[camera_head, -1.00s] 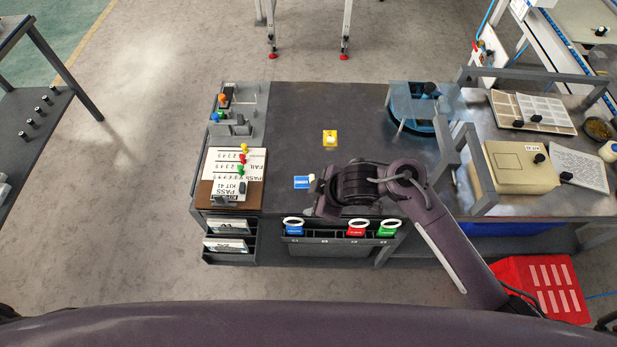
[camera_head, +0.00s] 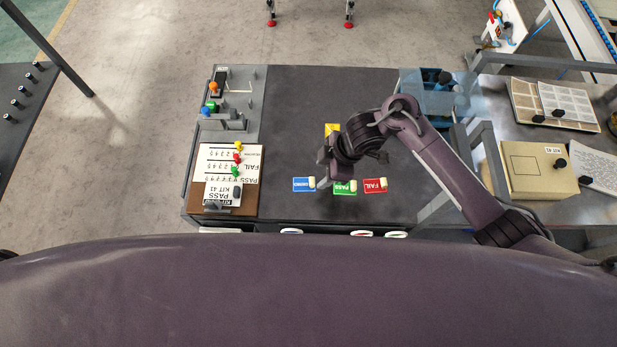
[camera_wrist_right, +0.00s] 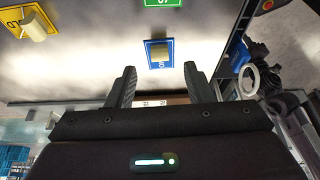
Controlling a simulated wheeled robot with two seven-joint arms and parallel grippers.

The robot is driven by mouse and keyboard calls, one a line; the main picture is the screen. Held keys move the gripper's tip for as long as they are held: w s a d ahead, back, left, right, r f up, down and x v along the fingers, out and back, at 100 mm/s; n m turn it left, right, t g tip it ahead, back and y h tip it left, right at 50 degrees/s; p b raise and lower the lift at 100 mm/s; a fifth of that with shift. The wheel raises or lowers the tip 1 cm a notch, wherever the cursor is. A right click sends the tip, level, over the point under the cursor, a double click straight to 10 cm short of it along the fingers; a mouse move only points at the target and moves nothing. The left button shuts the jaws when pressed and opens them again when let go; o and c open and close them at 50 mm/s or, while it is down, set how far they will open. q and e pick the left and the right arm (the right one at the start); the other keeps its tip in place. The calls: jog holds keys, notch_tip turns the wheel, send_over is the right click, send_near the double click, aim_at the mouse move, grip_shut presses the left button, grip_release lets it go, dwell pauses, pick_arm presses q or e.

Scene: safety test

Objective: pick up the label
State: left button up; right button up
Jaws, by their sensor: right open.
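Several coloured labels with small pale grips lie flat on the dark table (camera_head: 290,110). A blue label (camera_head: 302,184) is left of a green PASS label (camera_head: 342,189) and a red FAIL label (camera_head: 373,186). A yellow label (camera_head: 331,129) lies farther back, partly covered by my arm. My right gripper (camera_head: 323,179) is over the table near the blue and green labels. In the right wrist view its jaws (camera_wrist_right: 159,78) are open and empty, with the blue label (camera_wrist_right: 159,54) beyond the fingertips, apart from them. The yellow label (camera_wrist_right: 13,24) and green label (camera_wrist_right: 162,2) also show there. My left gripper is out of view.
A wooden board with printed sheets (camera_head: 249,163) lies at the table's left, with a grey fixture (camera_head: 246,95) behind it. A blue bin (camera_head: 440,103) and metal frame stand right. A tan kit box (camera_head: 525,172) is on the right bench. The table's middle back is clear.

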aim_at(314, 181)
jog(key=x, duration=0.4)
jog(key=shift+s+d, duration=0.1)
jog(key=shift+a+f, duration=0.2)
jog(key=shift+f, duration=0.35)
jog(key=c, duration=0.4)
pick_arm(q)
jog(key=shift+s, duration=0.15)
pick_arm(e)
grip_shut()
